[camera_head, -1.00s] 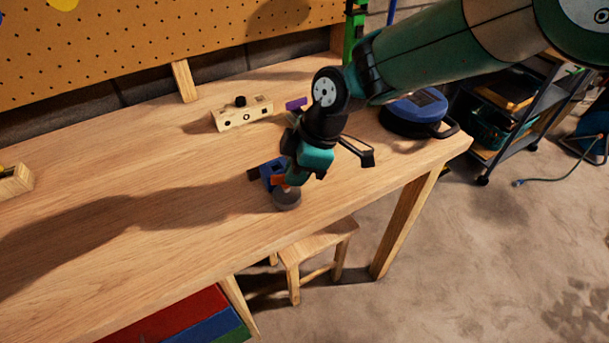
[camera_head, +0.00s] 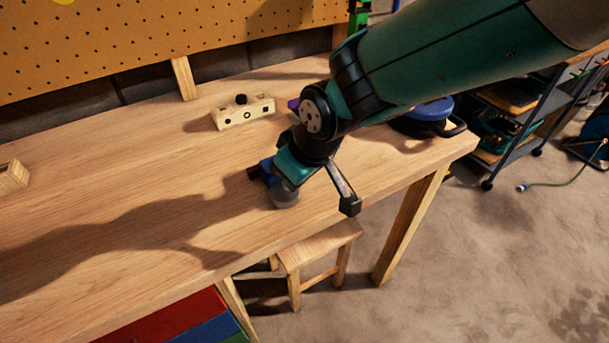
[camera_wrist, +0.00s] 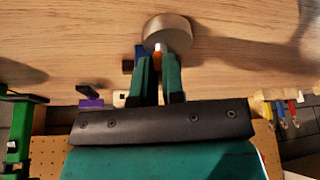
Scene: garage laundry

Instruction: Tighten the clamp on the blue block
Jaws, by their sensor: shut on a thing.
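The blue block (camera_head: 267,166) is on the workbench near its front edge, partly hidden behind my gripper. A dark piece (camera_head: 254,173) sticks out at its left. A grey round disc (camera_head: 285,197) stands in front of the block. In the wrist view, the disc (camera_wrist: 167,31) lies just beyond my fingertips, and the blue block (camera_wrist: 140,52) shows beside the left finger. My gripper (camera_wrist: 159,61) is shut on an orange part (camera_wrist: 158,55), seemingly the clamp's handle. How the clamp's jaws meet the block is hidden.
A wooden block with holes (camera_head: 243,113) and a purple piece (camera_head: 293,104) are farther back. A dark blue round object (camera_head: 428,117) sits near the bench's right end. The pegboard (camera_head: 150,45) borders the back. The bench's left and middle are mostly clear.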

